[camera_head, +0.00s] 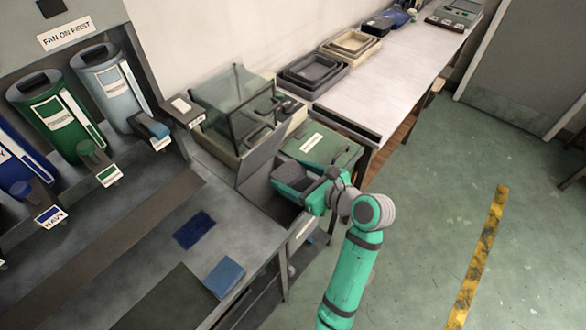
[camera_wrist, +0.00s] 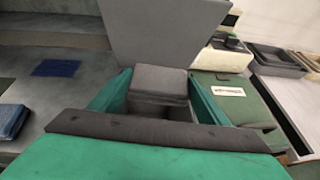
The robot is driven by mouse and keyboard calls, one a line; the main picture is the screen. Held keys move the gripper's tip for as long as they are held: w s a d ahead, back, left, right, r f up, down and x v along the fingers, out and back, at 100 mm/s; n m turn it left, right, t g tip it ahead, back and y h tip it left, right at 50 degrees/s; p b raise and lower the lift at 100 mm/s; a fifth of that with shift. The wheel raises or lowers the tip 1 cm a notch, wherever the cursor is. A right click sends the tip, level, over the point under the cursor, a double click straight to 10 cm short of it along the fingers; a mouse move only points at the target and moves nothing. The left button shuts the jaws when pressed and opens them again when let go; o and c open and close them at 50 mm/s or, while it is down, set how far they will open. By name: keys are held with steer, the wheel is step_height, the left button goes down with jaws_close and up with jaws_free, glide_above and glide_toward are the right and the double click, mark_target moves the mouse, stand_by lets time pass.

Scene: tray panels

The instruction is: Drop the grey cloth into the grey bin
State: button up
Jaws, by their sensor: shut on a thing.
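The grey cloth (camera_wrist: 158,80) is a folded block between the two green fingers of my gripper (camera_wrist: 160,92) in the wrist view. My gripper is shut on it. In the head view my gripper (camera_head: 292,181) is at the grey bin, over or just within its opening; the exact height is hard to tell. The grey bin's lid (camera_head: 262,157) stands raised at the back, and the lid also shows behind the cloth in the wrist view (camera_wrist: 165,35). My gripper and the cloth hide much of the bin's opening.
A green-lidded bin (camera_head: 325,146) stands shut to the right of the grey bin. A blue folded cloth (camera_head: 225,276) and a dark navy cloth (camera_head: 194,230) lie on the bench at left. A glass-sided case (camera_head: 235,105) stands behind. Stacked trays (camera_head: 313,74) sit on the long table.

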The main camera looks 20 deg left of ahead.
mark_target(293, 186)
steer(key=shift+f, duration=2.3)
steer(key=o, duration=1.1)
steer(key=shift+d, duration=0.1)
steer(key=v, duration=1)
steer(key=shift+s+d, duration=0.2)
steer(key=shift+d, duration=0.1)
steer(key=shift+w, duration=0.1)
steer(key=shift+s, duration=0.2)
